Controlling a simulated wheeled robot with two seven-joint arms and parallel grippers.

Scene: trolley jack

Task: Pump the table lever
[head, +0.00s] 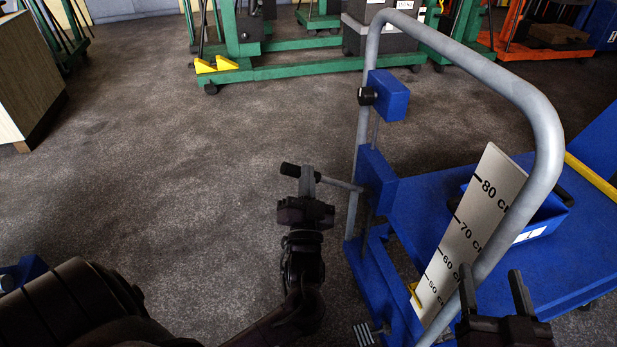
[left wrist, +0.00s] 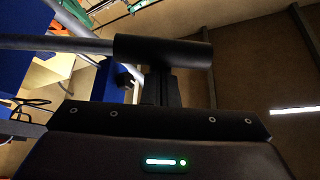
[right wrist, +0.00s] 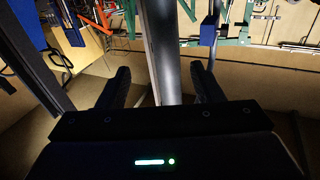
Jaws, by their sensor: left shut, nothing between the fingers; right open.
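The lever is a thin grey rod (head: 340,184) that sticks out leftward from a blue housing (head: 377,180) on the trolley. It ends in a black cylindrical grip (head: 290,170), which also shows in the left wrist view (left wrist: 175,52). My left gripper (head: 307,180) is shut, with its fingertips right at the grip and nothing held between them. Whether they touch it I cannot tell. My right gripper (head: 494,290) is open and empty near the trolley's grey push bar (head: 540,120). In the right wrist view the bar (right wrist: 160,45) lines up between its fingers.
Green-framed equipment (head: 290,70) stands at the back, and a wooden cabinet (head: 25,85) at far left. The floor left of the lever is clear.

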